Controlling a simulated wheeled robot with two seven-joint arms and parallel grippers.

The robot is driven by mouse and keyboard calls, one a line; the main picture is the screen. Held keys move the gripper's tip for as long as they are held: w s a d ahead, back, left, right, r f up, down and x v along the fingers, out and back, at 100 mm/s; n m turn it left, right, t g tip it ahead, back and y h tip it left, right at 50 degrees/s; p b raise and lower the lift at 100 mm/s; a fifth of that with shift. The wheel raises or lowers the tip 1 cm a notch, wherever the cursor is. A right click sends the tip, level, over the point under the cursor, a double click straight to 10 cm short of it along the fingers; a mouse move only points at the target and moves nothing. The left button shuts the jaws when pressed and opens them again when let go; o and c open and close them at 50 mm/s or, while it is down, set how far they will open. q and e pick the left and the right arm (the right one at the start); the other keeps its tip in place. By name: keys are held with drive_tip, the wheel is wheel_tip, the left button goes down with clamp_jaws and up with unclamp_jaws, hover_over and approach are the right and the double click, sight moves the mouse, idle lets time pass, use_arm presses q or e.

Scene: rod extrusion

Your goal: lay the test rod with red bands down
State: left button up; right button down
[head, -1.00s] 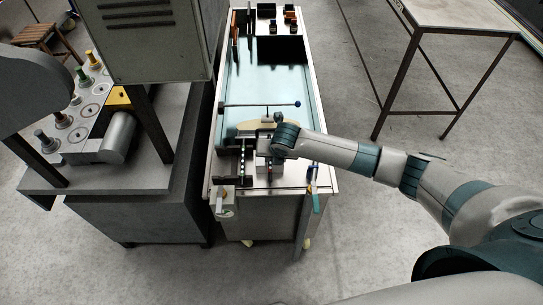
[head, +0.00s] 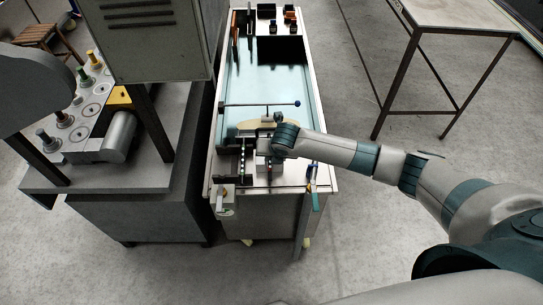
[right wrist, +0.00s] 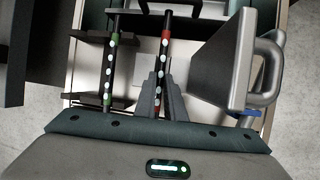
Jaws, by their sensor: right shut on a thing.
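The test rod with red bands (right wrist: 164,50) is a dark rod with red sections and pale spots, seen in the right wrist view. My right gripper (right wrist: 158,82), with grey stepped fingers, is shut on it. A second dark rod with green bands (right wrist: 112,62) and pale spots lies to its left, roughly parallel and apart from it. In the head view my right gripper (head: 266,147) is over the near end of the long bench (head: 228,98). Whether the red-banded rod touches a support below is hidden. My left gripper is not in view.
A large grey metal block with a curved handle (right wrist: 225,62) is close to the right of the gripper. A thin bar with a dark blue knob (head: 297,104) crosses the bench beyond the gripper. A grey machine (head: 125,185) stands left; an empty table (head: 455,14) stands right.

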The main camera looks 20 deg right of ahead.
drive_tip(key=shift+s+a+f, duration=0.1)
drive_tip(key=shift+s+f, duration=0.5)
drive_tip(key=shift+f, duration=0.15)
drive_tip(key=c, duration=1.8)
unclamp_jaws()
drive_tip(key=shift+o, duration=0.2)
drive_tip(key=shift+d+r, duration=0.1)
drive_tip(key=shift+d, duration=0.1)
drive_tip(key=shift+d+r+b, duration=0.1)
drive_tip(key=shift+r+b, duration=0.2)
drive_tip(key=shift+r, duration=0.2)
drive_tip(key=w+a+b+v, duration=0.1)
drive_tip(key=b+v, duration=0.2)
drive_tip(key=v, duration=1.4)
drive_tip(key=shift+r, duration=0.4)
drive_tip(key=shift+a, duration=0.15)
